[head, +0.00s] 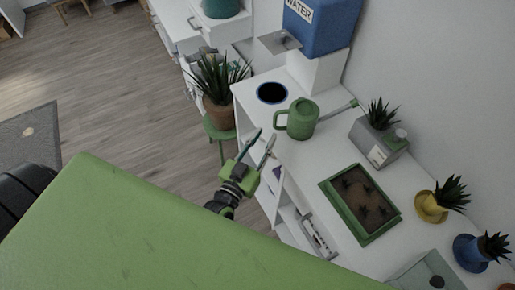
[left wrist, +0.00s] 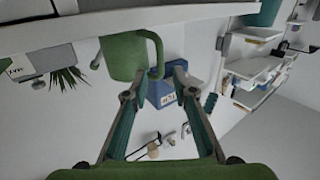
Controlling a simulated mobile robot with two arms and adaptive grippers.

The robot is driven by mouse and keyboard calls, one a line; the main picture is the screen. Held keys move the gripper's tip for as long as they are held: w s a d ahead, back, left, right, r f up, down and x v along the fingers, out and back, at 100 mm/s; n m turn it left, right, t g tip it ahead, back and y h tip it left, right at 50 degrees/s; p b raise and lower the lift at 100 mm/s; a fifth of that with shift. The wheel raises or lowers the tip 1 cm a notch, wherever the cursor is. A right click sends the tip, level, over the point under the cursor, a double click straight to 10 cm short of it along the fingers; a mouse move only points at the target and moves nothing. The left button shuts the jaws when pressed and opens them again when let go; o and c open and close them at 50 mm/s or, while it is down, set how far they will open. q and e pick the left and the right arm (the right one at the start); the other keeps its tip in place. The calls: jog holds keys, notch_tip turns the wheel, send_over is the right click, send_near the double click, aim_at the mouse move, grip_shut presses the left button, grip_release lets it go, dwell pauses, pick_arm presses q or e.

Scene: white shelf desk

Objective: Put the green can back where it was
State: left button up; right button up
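The green can (head: 302,119) is a watering can with a handle on its left and a long spout to the right. It stands upright on the white desk (head: 300,165), beside a dark round blue-rimmed hole. My left gripper (head: 260,142) is open and empty, just left of the can's handle and apart from it. In the left wrist view the can (left wrist: 123,57) and its handle show beyond my open left fingers (left wrist: 155,85). My right gripper is not in view.
A blue water tank (head: 325,28) stands behind the can. A grey planter (head: 380,140), a green soil tray (head: 362,205), a yellow pot (head: 430,207) and a blue pot (head: 470,253) line the desk. A potted plant (head: 220,112) on a green stool stands left of the desk.

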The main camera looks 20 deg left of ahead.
pick_arm(q)
jog(key=shift+s+a, duration=0.15)
jog(key=shift+s, duration=2)
jog(key=shift+f, duration=0.1)
jog(key=s+f+m+g, duration=0.1)
jog(key=s+f+g, duration=0.35)
jog(key=f, duration=0.95)
jog(key=s+f+m+g, duration=0.1)
jog(key=s+f+g, duration=0.3)
jog(key=f, duration=1)
jog(key=s+a+f+g, duration=0.1)
jog(key=s+f+g, duration=0.2)
jog(key=s+f, duration=0.3)
jog(key=s+a+f+g, duration=0.2)
jog(key=s+f, duration=0.4)
jog(key=s, duration=0.7)
jog(key=s+a+f+g+y, duration=0.1)
jog(key=s+a+f+g, duration=0.1)
jog(key=s+f, duration=0.4)
jog(key=s+g, duration=0.1)
jog(key=s, duration=0.2)
jog(key=shift+s+a+g, duration=0.15)
jog(key=shift+a+g, duration=0.1)
jog(key=shift+g, duration=0.1)
jog(key=shift+d, duration=0.1)
